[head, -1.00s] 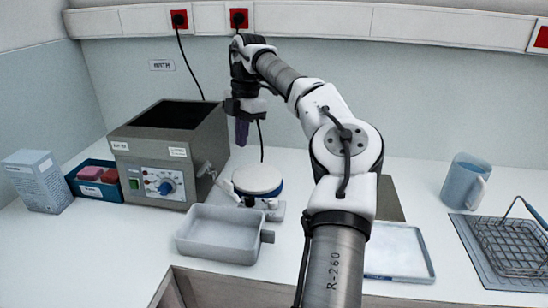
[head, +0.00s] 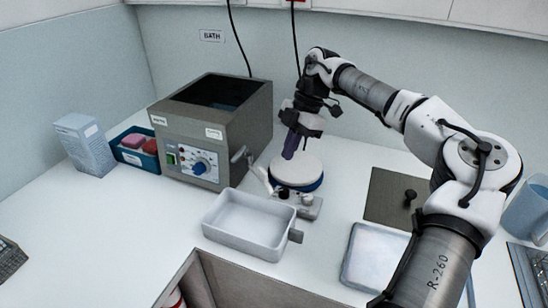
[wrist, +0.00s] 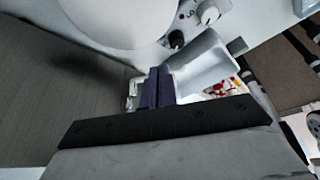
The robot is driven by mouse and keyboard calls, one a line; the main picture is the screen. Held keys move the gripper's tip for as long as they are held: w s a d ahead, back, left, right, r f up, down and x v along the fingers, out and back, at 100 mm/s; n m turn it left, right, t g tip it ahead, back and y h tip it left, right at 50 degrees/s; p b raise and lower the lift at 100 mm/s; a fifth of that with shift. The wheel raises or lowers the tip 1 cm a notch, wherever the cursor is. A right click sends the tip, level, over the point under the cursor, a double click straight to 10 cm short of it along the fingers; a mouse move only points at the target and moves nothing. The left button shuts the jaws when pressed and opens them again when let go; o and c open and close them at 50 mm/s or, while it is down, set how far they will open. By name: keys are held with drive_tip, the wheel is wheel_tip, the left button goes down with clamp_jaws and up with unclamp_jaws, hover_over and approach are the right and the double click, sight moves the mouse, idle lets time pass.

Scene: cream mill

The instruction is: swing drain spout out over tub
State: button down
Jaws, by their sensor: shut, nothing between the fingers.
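The drain spout (head: 259,174) is a small pale pipe at the lower right side of the grey metal bath (head: 210,125), beside a round-topped white device. Its free end is hard to make out against that device. The tub (head: 228,228) is a shallow grey-white rectangular tray with a handle stub, in front of the bath and device. My gripper (head: 289,155) points down with purple fingers, behind and just above the round top, right of the spout. In the wrist view its fingers (wrist: 155,88) are shut and empty. A pale metal part shows left of them; I cannot tell whether they touch.
The white device (head: 297,168) stands close to my fingers. A dark plate (head: 388,198) and pale tray (head: 376,260) lie to the right. A blue box of sponges (head: 136,155) and a carton (head: 83,145) stand left. The counter edge opens onto a cabinet in front.

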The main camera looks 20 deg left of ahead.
sight(261, 174)
drive_tip(key=shift+x, duration=0.95)
drive_tip(key=s+a+p, duration=0.2)
drive_tip(key=shift+s, duration=0.35)
drive_tip(key=shift+s+a+f, duration=0.2)
drive_tip(key=shift+s, duration=0.1)
